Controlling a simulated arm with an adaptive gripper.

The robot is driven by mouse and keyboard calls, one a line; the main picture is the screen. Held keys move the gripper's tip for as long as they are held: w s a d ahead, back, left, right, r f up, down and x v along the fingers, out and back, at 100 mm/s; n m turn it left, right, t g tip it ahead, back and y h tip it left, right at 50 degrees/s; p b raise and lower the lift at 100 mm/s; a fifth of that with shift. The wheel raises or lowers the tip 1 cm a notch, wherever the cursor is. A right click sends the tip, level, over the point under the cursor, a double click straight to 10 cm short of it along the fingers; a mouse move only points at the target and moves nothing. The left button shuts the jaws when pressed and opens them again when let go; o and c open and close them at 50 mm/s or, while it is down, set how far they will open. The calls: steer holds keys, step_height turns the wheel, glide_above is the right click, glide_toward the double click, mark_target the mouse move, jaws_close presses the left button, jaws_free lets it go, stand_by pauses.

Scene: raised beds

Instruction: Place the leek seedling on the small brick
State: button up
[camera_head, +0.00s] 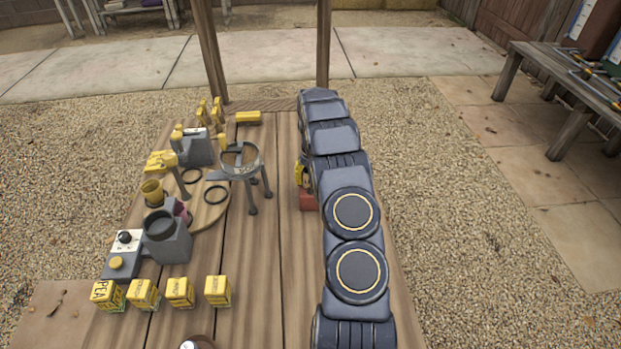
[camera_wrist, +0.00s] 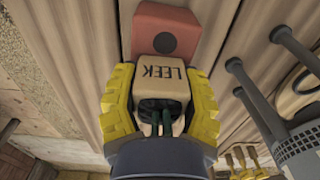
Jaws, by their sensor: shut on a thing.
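The leek seedling is a beige block lettered LEEK (camera_wrist: 163,72) with a dark opening and green stems at its near end in the wrist view. My gripper (camera_wrist: 160,92) has its yellow fingers shut on both sides of it. The small brick (camera_wrist: 166,28) is red with a dark round spot and shows just beyond the block. In the head view the brick (camera_head: 308,202) sits on the table beside my arm, and one yellow part of my gripper (camera_head: 299,173) shows just above it. My arm hides most of the seedling there. I cannot tell whether seedling and brick touch.
Yellow boxes (camera_head: 180,292) stand in a row at the table's front left. A grey legged stand (camera_head: 240,160) and a round wooden board (camera_head: 208,213) are left of the brick. A yellow block (camera_head: 248,118) lies at the back. Bare planks (camera_head: 272,255) separate them from my arm.

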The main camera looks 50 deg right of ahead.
steer(key=shift+f, duration=0.1)
steer(key=o, duration=1.1)
steer(key=shift+c, duration=0.2)
step_height(320, 180, up, 12)
steer(key=shift+r, duration=0.1)
steer(key=shift+a+r, duration=0.1)
steer(key=s+a+r+n, duration=0.2)
steer(key=a+r, duration=0.4)
steer(key=a, duration=0.6)
steer(key=s+a+r+n, duration=0.2)
steer(key=a+r, duration=0.4)
steer(key=a, duration=0.7)
steer(key=s+a+n, duration=0.2)
steer(key=s+a, duration=0.5)
steer(key=s, duration=0.3)
steer(key=s+a+n+g, duration=0.1)
steer(key=s+a+n, duration=0.2)
steer(key=s+a, duration=0.4)
steer(key=s, duration=0.4)
steer(key=shift+s+a+g, duration=0.25)
steer(key=shift+a+g, duration=0.05)
